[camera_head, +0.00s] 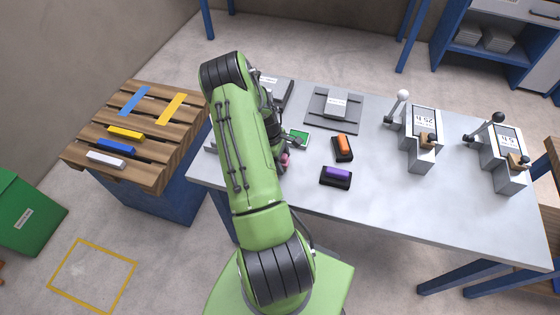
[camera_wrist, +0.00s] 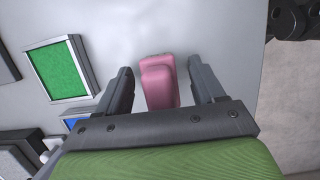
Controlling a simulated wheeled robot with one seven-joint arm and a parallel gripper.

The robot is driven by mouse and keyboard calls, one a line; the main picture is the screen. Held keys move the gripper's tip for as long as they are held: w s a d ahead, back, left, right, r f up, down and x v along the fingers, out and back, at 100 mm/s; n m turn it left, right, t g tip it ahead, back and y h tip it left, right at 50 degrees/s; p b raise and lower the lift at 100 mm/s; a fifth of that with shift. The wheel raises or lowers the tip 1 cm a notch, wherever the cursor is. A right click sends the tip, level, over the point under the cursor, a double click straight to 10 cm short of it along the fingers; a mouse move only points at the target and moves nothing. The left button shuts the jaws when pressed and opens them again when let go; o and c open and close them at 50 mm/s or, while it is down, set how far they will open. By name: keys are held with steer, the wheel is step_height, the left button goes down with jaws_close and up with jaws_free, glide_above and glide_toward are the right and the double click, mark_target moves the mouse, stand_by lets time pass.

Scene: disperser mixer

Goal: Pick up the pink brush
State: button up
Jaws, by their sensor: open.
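The pink brush (camera_wrist: 159,83) lies on the light grey table in the wrist view, between the two fingers of my gripper (camera_wrist: 163,86). The fingers stand apart on either side of it, and a gap shows on both sides. The lower end of the brush is hidden behind my gripper's palm. In the head view only a small part of the pink brush (camera_head: 285,160) shows at the right edge of my green arm. My arm hides most of my gripper there.
A green pad in a pale frame (camera_wrist: 58,70) lies left of the brush. In the head view an orange brush (camera_head: 343,144) and a purple brush (camera_head: 336,174) in black holders stand to the right. Two lever devices (camera_head: 420,130) (camera_head: 497,155) stand further right.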

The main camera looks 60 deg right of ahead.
steer(key=c, duration=1.1)
step_height(320, 180, up, 10)
steer(key=shift+r+p, duration=0.1)
steer(key=shift+p, duration=0.25)
